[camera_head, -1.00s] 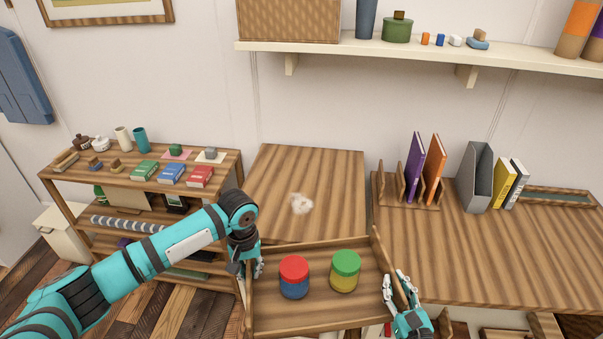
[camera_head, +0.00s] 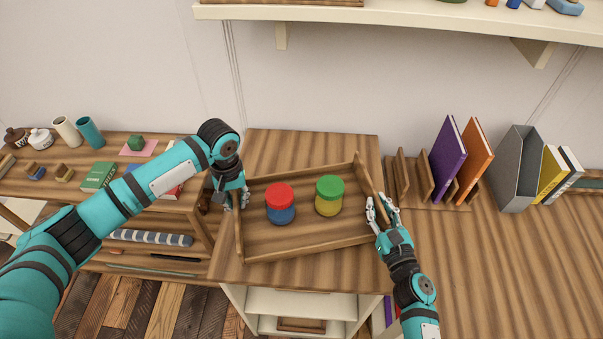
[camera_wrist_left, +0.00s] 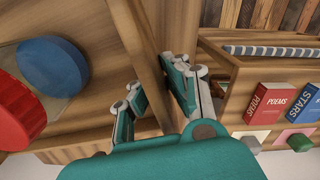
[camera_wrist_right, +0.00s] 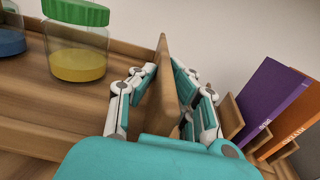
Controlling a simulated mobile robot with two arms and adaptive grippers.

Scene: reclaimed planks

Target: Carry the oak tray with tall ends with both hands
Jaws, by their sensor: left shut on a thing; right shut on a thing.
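The oak tray (camera_head: 300,237) with tall ends is over the wooden cabinet top in the head view; I cannot tell whether it touches the top. A jar with a red lid and blue contents (camera_head: 280,203) and a jar with a green lid and yellow contents (camera_head: 329,195) stand upright in it. My left gripper (camera_head: 237,200) is shut on the tray's left end, and the left wrist view shows its fingers on both sides of that end wall (camera_wrist_left: 150,55). My right gripper (camera_head: 378,212) is shut on the right end wall (camera_wrist_right: 165,80).
A low shelf with books (camera_head: 99,177) and cups stands at the left. At the right, a rack holds a purple book (camera_head: 448,155) and an orange book (camera_head: 474,158) beside a grey file holder (camera_head: 515,168). A wall shelf (camera_head: 400,17) hangs above.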

